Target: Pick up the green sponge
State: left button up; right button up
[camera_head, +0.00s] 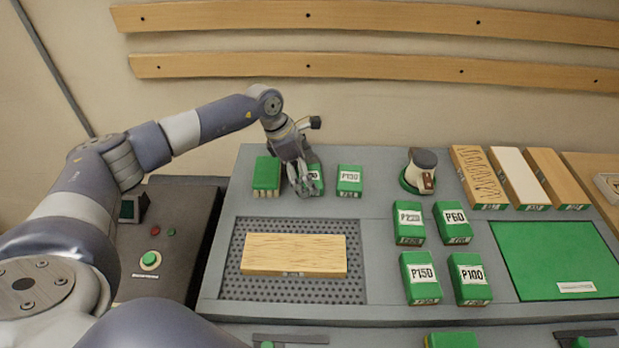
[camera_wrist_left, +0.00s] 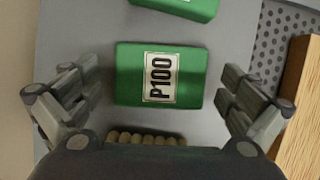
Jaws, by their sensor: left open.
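Several green sponge-like blocks with white grit labels lie on the grey bench. My left gripper (camera_head: 304,180) is open above one of them (camera_head: 316,172), which it partly hides in the head view. In the left wrist view this green block (camera_wrist_left: 130,75), labelled P100, lies between the spread fingers (camera_wrist_left: 160,98), with a gap on both sides and no visible contact. Another labelled green block (camera_head: 350,178) lies just right of the gripper; part of a green block (camera_wrist_left: 185,5) shows at the top of the wrist view. My right gripper is not in view.
A green-topped brush-like item (camera_head: 266,172) stands close left of the gripper. A wooden board (camera_head: 295,254) lies on a perforated panel (camera_head: 232,283) in front. More green blocks (camera_head: 409,222), a round-knobbed tool (camera_head: 424,162) and boards (camera_head: 519,174) are to the right.

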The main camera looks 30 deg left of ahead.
pick_arm(q)
jog(key=c, duration=0.9)
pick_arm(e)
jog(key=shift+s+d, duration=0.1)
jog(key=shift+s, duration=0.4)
pick_arm(q)
jog(key=shift+c, duration=0.2)
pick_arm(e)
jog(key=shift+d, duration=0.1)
pick_arm(q)
notch_tip(320, 180, up, 10)
jog(key=b, duration=0.2)
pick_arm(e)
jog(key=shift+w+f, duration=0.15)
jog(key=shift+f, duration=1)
pick_arm(q)
jog(key=shift+o, duration=1.1)
jog(key=shift+c, duration=1.2)
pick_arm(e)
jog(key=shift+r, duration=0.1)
